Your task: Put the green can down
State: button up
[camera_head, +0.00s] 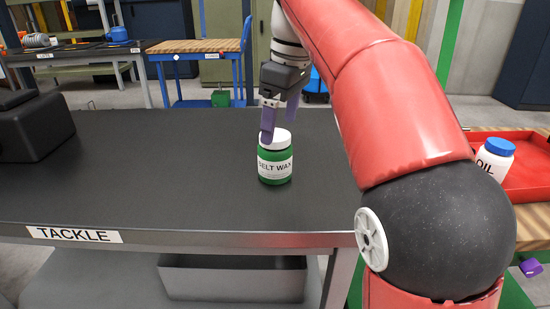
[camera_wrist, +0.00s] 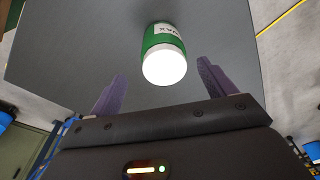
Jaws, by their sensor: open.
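The green can (camera_head: 275,165) has a white lid and a label reading "BELT WAX". It stands upright on the dark top of the table marked TACKLE (camera_head: 130,205). My gripper (camera_head: 279,118) is just behind and above the can in the head view, its purple fingers pointing down. In the wrist view the can (camera_wrist: 164,52) lies beyond the two spread fingertips, with its lid towards me. My gripper (camera_wrist: 162,85) is open there, and nothing is between its fingers. In the head view one finger overlaps the lid; I cannot tell there whether they touch.
A black object (camera_head: 32,125) stands on the table's left end. A red tray (camera_head: 530,180) with a white, blue-capped bottle labelled OIL (camera_head: 494,158) is at the right. A grey bin (camera_head: 232,277) sits under the table. The tabletop around the can is clear.

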aim_at(274, 153)
jog(key=f, duration=0.2)
jog(key=a+f+b, duration=0.1)
jog(key=f, duration=0.2)
jog(key=f+b, duration=0.1)
jog(key=f, duration=0.1)
jog(key=shift+a+f, duration=0.15)
jog(key=shift+f, duration=0.15)
jog(key=shift+c, duration=0.4)
jog(key=c, duration=1.3)
jog(key=shift+r, duration=0.15)
notch_tip(274, 153, up, 10)
jog(key=p, duration=0.2)
jog(key=shift+p, duration=0.4)
